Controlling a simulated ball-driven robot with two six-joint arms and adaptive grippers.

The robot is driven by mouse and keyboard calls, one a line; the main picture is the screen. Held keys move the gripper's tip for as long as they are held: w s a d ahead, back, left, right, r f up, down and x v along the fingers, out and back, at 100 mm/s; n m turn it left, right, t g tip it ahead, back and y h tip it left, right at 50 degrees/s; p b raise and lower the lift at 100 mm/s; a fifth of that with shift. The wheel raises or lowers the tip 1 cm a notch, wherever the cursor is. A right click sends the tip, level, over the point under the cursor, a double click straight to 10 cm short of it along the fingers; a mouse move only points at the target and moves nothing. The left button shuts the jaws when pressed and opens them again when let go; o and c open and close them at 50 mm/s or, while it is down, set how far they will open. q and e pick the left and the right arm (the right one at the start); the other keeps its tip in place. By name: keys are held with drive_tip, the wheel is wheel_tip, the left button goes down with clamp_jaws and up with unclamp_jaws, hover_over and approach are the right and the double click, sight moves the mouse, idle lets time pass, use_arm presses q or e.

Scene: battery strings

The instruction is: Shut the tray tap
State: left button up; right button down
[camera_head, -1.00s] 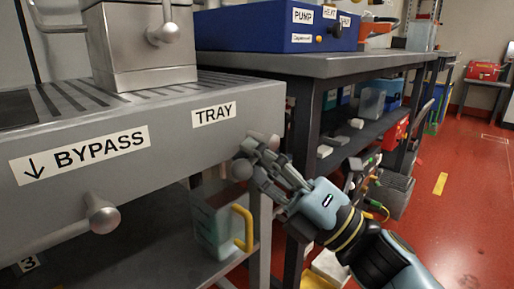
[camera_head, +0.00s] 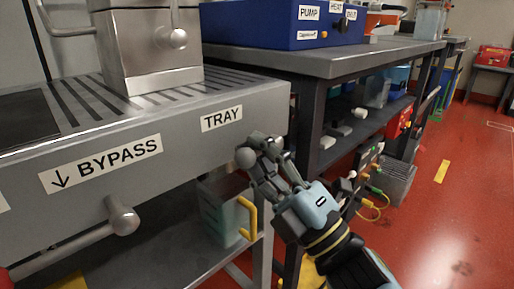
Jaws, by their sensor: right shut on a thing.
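The tray tap (camera_head: 245,158) is a round grey knob under the TRAY label (camera_head: 221,119), at the right end of the grey metal front. My right gripper (camera_head: 262,153) is at this tap, its fingers closed around it from the right. The fingers hide part of the tap, and I cannot tell its exact turn. A second tap, the bypass tap (camera_head: 122,216), has a long lever pointing down and left under the BYPASS label (camera_head: 106,164). My left gripper is not in view.
A clear jug with a yellow handle (camera_head: 247,218) stands on the shelf below the tray tap. A dark bench (camera_head: 330,62) bearing a blue box (camera_head: 280,25) stands at the right, with cables and bins beneath. The red floor (camera_head: 450,220) at the right is mostly clear.

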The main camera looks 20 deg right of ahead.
drive_tip(key=shift+w+d+r, duration=0.1)
drive_tip(key=shift+d+r, duration=0.05)
drive_tip(key=shift+r, duration=0.25)
drive_tip(key=c, duration=1.4)
unclamp_jaws()
drive_tip(key=shift+d, duration=0.1)
drive_tip(key=shift+f, duration=0.1)
drive_tip(key=shift+s+f, duration=0.25)
drive_tip(key=shift+s, duration=0.05)
drive_tip(key=v, duration=1.1)
drive_tip(key=shift+s+d, duration=0.15)
drive_tip(key=shift+s, duration=0.05)
drive_tip(key=shift+f, duration=0.1)
